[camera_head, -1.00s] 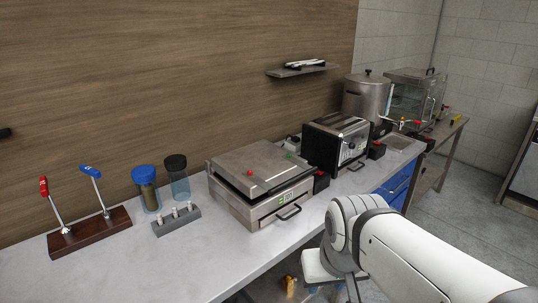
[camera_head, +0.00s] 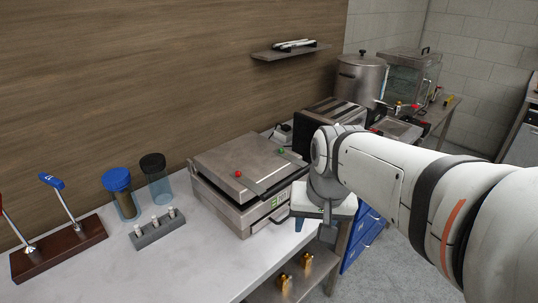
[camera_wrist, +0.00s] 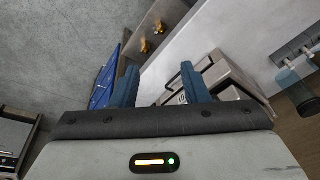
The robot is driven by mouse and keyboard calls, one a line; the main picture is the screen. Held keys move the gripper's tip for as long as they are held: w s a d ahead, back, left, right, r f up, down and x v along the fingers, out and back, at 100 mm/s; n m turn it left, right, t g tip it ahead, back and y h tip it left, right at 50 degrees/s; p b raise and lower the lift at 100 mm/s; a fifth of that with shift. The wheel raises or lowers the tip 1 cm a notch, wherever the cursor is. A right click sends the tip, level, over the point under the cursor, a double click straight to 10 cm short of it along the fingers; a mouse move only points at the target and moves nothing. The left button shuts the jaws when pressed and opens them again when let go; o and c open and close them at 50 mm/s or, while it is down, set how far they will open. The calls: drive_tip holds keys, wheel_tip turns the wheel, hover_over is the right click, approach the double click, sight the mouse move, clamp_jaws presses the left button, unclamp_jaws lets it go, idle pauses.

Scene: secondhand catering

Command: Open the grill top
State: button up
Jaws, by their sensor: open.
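The grill is a boxy stainless-steel appliance on the counter, left of my arm in the head view. Its flat top (camera_head: 250,163) lies down over the body (camera_head: 235,215), with a dark gap along the left edge. A red knob and a green knob sit on the top. My gripper (camera_head: 301,220) is just in front of the grill's right front, partly hidden by my wrist. In the wrist view, my gripper's blue fingers (camera_wrist: 160,84) are apart and empty, and the grill (camera_wrist: 228,77) shows behind the right finger.
A black toaster (camera_head: 312,125) stands right of the grill, partly hidden by my arm. Left are a grey holder (camera_head: 157,231), a blue-lidded container (camera_head: 119,190), a black-lidded one (camera_head: 156,178) and a lever stand (camera_head: 60,247). The front left counter is clear.

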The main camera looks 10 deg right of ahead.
drive_tip(key=w+r+m, duration=0.2)
drive_tip(key=w+m, duration=0.3)
drive_tip(key=w, duration=0.8)
drive_tip(key=m+g+y, duration=0.1)
drive_tip(key=m, duration=0.2)
hover_over(287, 180)
drive_tip(key=s+d, duration=0.1)
drive_tip(key=f, duration=0.5)
drive_tip(key=w+f, duration=0.1)
drive_tip(key=f, duration=0.1)
drive_tip(key=shift+a+f, duration=0.2)
drive_tip(key=shift+a, duration=0.2)
drive_tip(key=shift+s, duration=0.1)
drive_tip(key=shift+c, duration=0.4)
clamp_jaws()
